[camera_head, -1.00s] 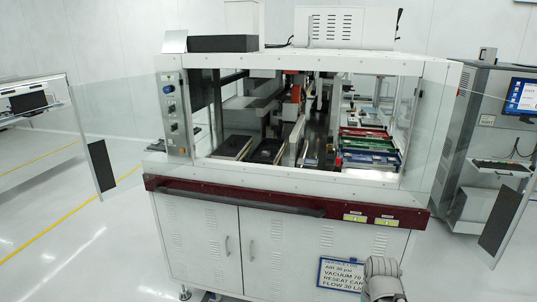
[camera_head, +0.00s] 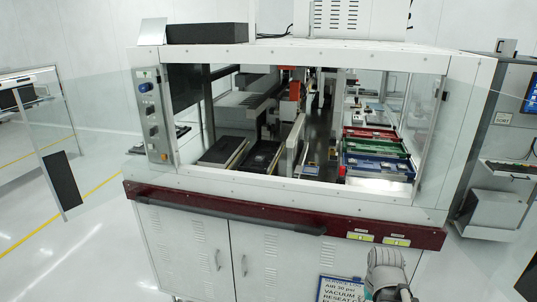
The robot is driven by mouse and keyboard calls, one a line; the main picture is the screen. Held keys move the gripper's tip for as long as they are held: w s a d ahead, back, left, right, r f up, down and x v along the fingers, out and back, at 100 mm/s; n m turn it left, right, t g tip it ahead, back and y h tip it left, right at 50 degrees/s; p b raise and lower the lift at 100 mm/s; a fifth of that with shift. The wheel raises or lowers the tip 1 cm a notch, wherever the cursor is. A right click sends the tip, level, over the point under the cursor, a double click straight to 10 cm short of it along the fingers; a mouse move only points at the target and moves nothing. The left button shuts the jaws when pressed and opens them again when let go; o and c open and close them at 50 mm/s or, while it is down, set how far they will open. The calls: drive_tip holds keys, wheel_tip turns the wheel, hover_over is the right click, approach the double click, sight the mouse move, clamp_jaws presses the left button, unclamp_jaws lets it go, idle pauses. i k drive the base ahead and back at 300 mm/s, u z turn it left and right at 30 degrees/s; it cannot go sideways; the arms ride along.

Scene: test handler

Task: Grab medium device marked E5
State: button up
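No device with a readable E5 mark shows; lettering inside the handler is too small to read. The test handler (camera_head: 290,215) stands ahead, its front window open to the inside. On its right side lie a red tray (camera_head: 371,133), a green tray (camera_head: 375,148) and a blue tray (camera_head: 378,165), one behind the other. Small pale and dark items sit on them, too small to tell apart. Dark trays (camera_head: 222,151) lie in the left half. A grey link of my arm shows at the bottom right, in front of the cabinet; my gripper is not visible.
The handler's dark red front rail (camera_head: 275,215) and black handle (camera_head: 240,215) cross its front. A glass door panel (camera_head: 62,178) stands open at left. A workstation (camera_head: 505,180) stands at right. Clear floor (camera_head: 70,270) lies at left.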

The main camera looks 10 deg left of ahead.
sight(258, 159)
drive_tip(key=i, duration=1)
drive_tip(key=u, duration=0.05)
